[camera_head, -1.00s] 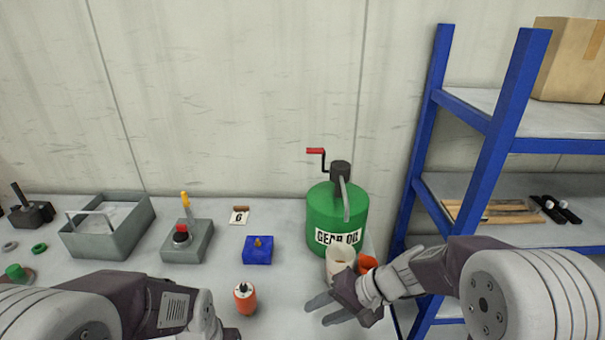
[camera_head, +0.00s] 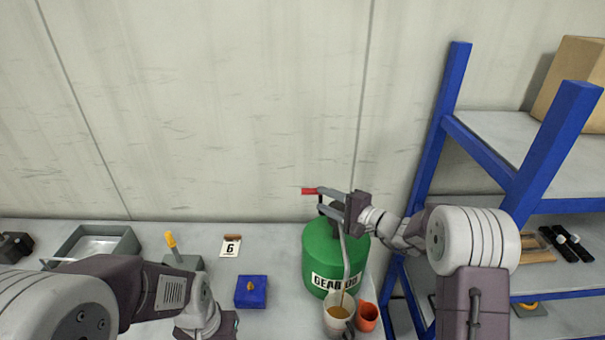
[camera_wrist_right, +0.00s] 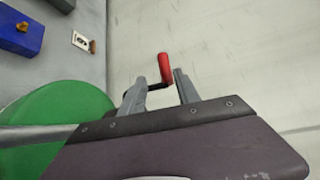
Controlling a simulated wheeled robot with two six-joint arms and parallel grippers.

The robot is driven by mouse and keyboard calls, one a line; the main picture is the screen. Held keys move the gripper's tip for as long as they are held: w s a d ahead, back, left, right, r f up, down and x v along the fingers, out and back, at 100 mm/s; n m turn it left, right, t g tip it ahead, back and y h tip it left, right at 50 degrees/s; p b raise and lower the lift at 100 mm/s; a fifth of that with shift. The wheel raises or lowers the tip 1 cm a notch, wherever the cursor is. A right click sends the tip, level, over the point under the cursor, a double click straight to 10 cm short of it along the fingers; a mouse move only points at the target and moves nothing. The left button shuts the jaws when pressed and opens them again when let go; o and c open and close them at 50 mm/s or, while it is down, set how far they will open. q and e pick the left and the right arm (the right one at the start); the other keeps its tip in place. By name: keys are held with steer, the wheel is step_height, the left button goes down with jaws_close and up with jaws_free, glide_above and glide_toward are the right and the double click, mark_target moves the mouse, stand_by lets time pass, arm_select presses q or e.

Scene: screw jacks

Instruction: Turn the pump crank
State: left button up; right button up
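The green gear oil drum (camera_head: 319,246) stands on the bench against the wall, its pump and grey spout (camera_head: 346,258) on top. The crank's red handle (camera_head: 309,190) points left above the drum. My right gripper (camera_head: 319,200) is at the crank, its fingers apart. In the right wrist view the red handle (camera_wrist_right: 166,68) shows between and just beyond the open fingertips; contact is unclear. A white mug (camera_head: 337,324) with amber liquid in it stands below the spout. My left gripper (camera_head: 209,327) is low in the head view, its fingers hidden.
An orange cup (camera_head: 367,317) stands right of the mug. A blue block (camera_head: 251,292), a card marked 6 (camera_head: 230,247) and a grey tray (camera_head: 122,243) are on the bench to the left. A blue-framed shelf (camera_head: 440,150) stands close on the right.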

mark_target(302, 193)
steer(key=p+x, duration=0.1)
steer(key=x, duration=0.1)
steer(key=p+x, duration=0.2)
steer(key=r+p+x, duration=0.1)
steer(key=x, duration=0.2)
steer(key=shift+s+a+p, duration=0.15)
steer(key=shift+a+p, duration=0.2)
steer(key=shift+a, duration=0.35)
steer(key=shift+s+r, duration=0.15)
steer(key=shift+s, duration=0.15)
steer(key=shift+w, duration=0.3)
jaws_close()
arm_select(q)
steer(key=r, duration=0.1)
steer(key=s+r, duration=0.1)
steer(key=r, duration=0.3)
steer(key=shift+s+r, duration=0.2)
steer(key=shift+s, duration=0.1)
steer(key=shift+s, duration=0.1)
arm_select(e)
steer(key=shift+s+f, duration=0.2)
steer(key=shift+f, duration=0.2)
